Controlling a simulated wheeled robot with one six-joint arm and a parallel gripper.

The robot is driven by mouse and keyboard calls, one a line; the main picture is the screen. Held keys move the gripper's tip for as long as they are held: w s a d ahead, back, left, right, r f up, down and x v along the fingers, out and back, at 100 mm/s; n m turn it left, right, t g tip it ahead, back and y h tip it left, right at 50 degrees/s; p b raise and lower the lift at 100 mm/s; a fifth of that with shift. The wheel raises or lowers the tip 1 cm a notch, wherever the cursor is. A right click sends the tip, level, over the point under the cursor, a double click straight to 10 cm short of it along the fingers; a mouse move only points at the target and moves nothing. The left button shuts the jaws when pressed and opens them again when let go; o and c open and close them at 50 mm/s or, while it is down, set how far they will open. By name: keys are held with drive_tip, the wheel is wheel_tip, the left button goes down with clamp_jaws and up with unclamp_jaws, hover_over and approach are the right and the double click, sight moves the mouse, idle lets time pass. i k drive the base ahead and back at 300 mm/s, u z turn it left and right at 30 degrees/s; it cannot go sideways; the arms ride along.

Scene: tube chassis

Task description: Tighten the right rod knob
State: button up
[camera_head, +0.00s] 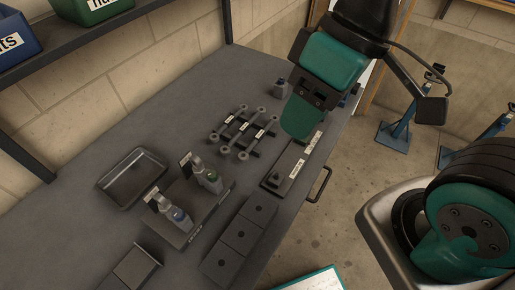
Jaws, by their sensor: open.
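A dark rack of several short rods (243,132) with round ends and small white labels lies on the workbench. Right of it a flat dark fixture (291,169) with white label strips and a small round knob (275,178) sits near the bench's front edge. The labels are too small to read, so I cannot tell which knob is the right rod knob. My teal and black gripper (302,119) hangs over the bench just above and behind the fixture, apart from the rods. It is open; its fingertips are not clearly seen, and nothing shows in it.
The grey workbench (85,205) bears an empty tray (132,178), a stand (190,228) with two bottles, dark blocks (240,238) and a small bottle (281,89). A shelf (55,55) with bins hangs at upper left. A drawer handle (320,184) juts from the front. Blue stands are at right.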

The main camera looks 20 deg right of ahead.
sight(211, 175)
drive_tip(key=z, duration=0.85)
drive_tip(key=k, duration=1.3)
drive_tip(key=u, duration=2.05)
drive_tip(key=i, duration=0.5)
drive_tip(key=z, duration=0.1)
